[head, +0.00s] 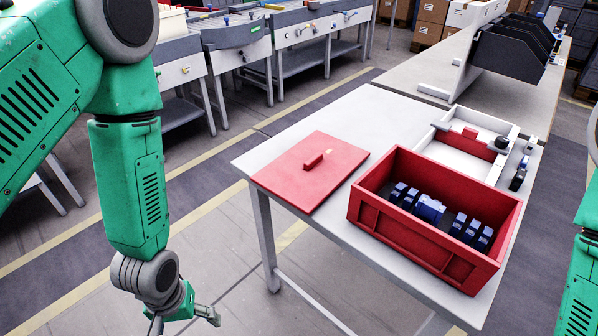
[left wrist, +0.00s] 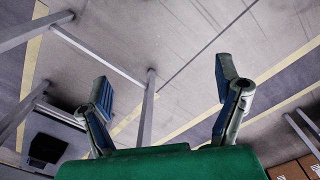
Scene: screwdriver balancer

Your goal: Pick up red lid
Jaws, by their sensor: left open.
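My left gripper (head: 185,323) hangs at the bottom of the head view, left of the table and apart from the lid. In the left wrist view its two fingers (left wrist: 168,88) are spread wide with nothing between them, above floor and table legs. My right gripper is not in view; only part of my right arm shows at the right edge.
A red crate (head: 410,242) holding several blue parts stands right of the lid. Behind it is a white tray (head: 461,157) with a red piece and a dark tool (head: 519,176) beside it. The table edge and legs lie between my left gripper and the lid.

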